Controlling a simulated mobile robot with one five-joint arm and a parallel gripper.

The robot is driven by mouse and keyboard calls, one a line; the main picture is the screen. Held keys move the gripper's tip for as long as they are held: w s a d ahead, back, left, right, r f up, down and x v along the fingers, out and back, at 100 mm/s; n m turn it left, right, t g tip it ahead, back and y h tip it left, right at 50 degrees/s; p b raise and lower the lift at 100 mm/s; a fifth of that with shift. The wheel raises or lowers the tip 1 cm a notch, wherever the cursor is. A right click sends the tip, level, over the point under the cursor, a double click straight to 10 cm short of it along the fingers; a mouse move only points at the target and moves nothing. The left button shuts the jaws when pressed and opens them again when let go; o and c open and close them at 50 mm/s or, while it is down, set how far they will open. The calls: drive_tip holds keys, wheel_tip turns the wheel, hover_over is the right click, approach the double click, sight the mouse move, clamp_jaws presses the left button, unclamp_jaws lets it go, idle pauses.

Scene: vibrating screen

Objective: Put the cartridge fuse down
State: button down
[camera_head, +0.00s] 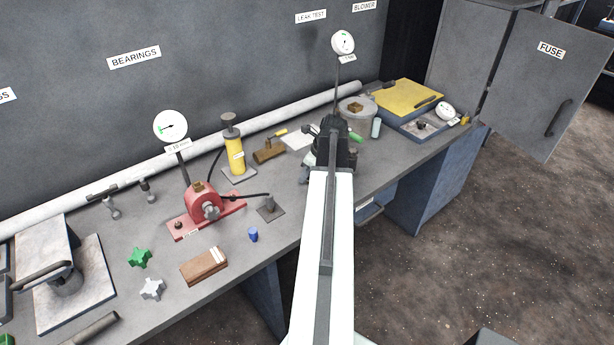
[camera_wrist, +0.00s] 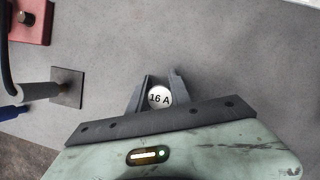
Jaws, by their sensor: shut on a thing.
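The cartridge fuse (camera_wrist: 159,97) shows end-on in the wrist view as a round white cap marked "16 A". My gripper (camera_wrist: 161,84) is shut on it, with one dark finger on each side. Grey bench top (camera_wrist: 230,60) lies behind the fuse; I cannot tell how high the fuse is above it. In the head view my gripper (camera_head: 335,148) is over the bench, beyond my pale arm, and the fuse in it is hidden.
A red gauge device (camera_head: 206,206) and a yellow cylinder (camera_head: 236,155) stand left of my arm. A small plate with a post (camera_wrist: 68,88) is at left in the wrist view. A grey cabinet's "FUSE" door (camera_head: 550,85) hangs open.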

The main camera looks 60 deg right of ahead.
drive_tip(key=shift+f, duration=0.1)
drive_tip(key=c, duration=1.2)
unclamp_jaws()
drive_tip(key=p+v, duration=1.1)
drive_tip(key=v, duration=0.1)
